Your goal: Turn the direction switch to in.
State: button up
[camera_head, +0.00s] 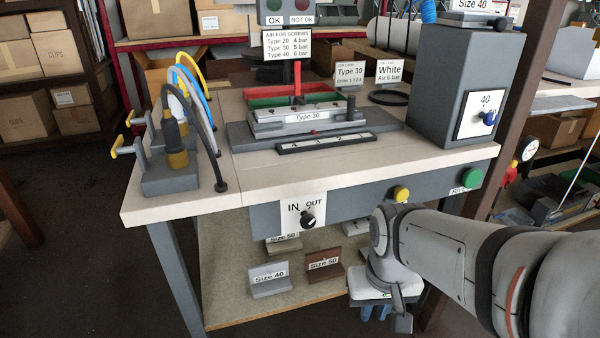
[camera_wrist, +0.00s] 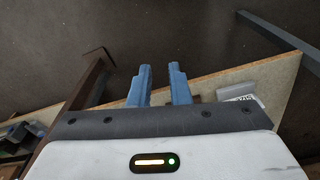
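The direction switch is a black knob (camera_head: 308,219) on a white plate (camera_head: 290,216) marked IN and OUT, on the front panel of the bench in the head view. I cannot tell for sure which word the knob points to. My gripper (camera_head: 376,312) hangs low in front of the bench, right of and below the switch, apart from it. In the wrist view its two blue fingers (camera_wrist: 160,78) stand apart with nothing between them, facing the floor and lower shelf. The switch is not in the wrist view.
A yellow button (camera_head: 401,194) and a green button (camera_head: 472,178) sit farther right on the front panel. The lower shelf (camera_head: 232,309) holds size blocks (camera_head: 269,279). Hoses and clamps (camera_head: 180,150) stand at the bench's left end. The space before the switch is clear.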

aim_at(308, 220)
jog(key=z, duration=1.05)
jog(key=k, duration=1.75)
jog(key=u, duration=1.35)
jog(key=i, duration=1)
